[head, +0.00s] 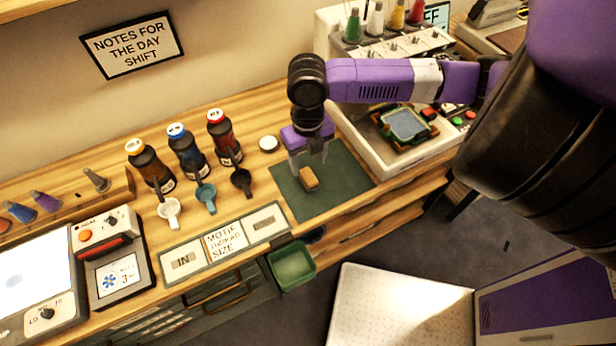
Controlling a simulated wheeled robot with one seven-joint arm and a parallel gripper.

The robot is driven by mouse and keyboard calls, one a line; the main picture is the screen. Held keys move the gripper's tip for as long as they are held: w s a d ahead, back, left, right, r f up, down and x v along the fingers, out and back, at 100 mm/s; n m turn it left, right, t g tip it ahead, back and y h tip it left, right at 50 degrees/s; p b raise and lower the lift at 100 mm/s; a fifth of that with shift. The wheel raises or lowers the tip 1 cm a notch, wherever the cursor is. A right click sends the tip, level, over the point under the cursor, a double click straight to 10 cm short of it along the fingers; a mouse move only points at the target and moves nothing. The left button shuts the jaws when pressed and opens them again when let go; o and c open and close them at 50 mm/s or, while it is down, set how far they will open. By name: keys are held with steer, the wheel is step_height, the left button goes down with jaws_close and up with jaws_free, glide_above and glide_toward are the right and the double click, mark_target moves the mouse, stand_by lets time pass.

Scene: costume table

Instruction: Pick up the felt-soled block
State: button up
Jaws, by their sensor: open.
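A small brown block (309,179) lies on a dark green mat (345,176) on the wooden table. It looks tan on top and darker on the side; a felt sole cannot be made out. My gripper (309,165) points down over the mat from above, with its two fingers apart. Its fingertips are at or just behind and above the block in the picture. I cannot tell whether they touch it or how high they are. The gap between the fingers looks empty.
Dark bottles (187,152) with coloured caps and several scoops (206,196) stand left of the mat. A white lid (268,144) lies near its back left corner. A white machine (385,150) stands right. A green bin (292,266) hangs at the front edge.

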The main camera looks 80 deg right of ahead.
mark_target(308, 176)
step_height(308, 176, down, 5)
steer(key=shift+s+a+r+p, duration=0.1)
steer(key=shift+a+p, duration=0.05)
steer(key=shift+p, duration=0.35)
jaws_close()
